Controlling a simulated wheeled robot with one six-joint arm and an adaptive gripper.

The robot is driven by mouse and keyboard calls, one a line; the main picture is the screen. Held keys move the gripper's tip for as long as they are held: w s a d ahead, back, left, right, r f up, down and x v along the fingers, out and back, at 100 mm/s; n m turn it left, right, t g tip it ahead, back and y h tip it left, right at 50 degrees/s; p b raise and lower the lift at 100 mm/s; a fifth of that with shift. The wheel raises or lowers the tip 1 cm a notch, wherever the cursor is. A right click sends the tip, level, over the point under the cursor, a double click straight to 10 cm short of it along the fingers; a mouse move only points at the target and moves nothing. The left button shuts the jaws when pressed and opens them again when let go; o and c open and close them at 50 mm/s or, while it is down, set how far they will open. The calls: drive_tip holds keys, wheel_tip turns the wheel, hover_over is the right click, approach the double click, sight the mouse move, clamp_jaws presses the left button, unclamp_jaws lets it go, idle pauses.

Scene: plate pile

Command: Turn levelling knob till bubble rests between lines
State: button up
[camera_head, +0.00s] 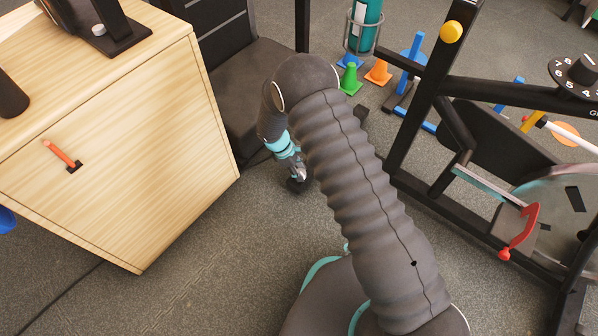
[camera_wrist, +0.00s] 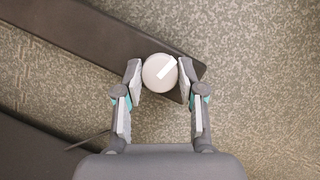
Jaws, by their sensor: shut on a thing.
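The levelling knob (camera_wrist: 159,73) is a round, light grey disc with a white stripe running towards its upper right. It sits near the end of a dark flat bar (camera_wrist: 95,37) close to the floor. My gripper (camera_wrist: 160,80) has one finger on each side of the knob and is shut on it. In the head view my gripper (camera_head: 298,174) points down near the floor, right of the wooden box. The knob is hard to make out there. I cannot make out a bubble or its lines in either view.
A wooden box (camera_head: 130,150) with an orange lever (camera_head: 60,153) stands at the left. A black machine frame (camera_head: 425,90) with a yellow knob (camera_head: 451,32) and a red handle (camera_head: 520,232) stands at the right. Small cones (camera_head: 350,78) stand behind. Grey floor lies between.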

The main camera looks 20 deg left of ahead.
drive_tip(key=shift+w+m+g, duration=0.1)
drive_tip(key=shift+m+g, duration=0.2)
drive_tip(key=shift+m, duration=0.5)
drive_tip(key=shift+b, duration=0.3)
drive_tip(key=o, duration=1.2)
drive_tip(key=shift+c, duration=0.2)
drive_tip(key=shift+r, duration=0.1)
drive_tip(key=v, duration=1.2)
drive_tip(key=shift+m, duration=0.3)
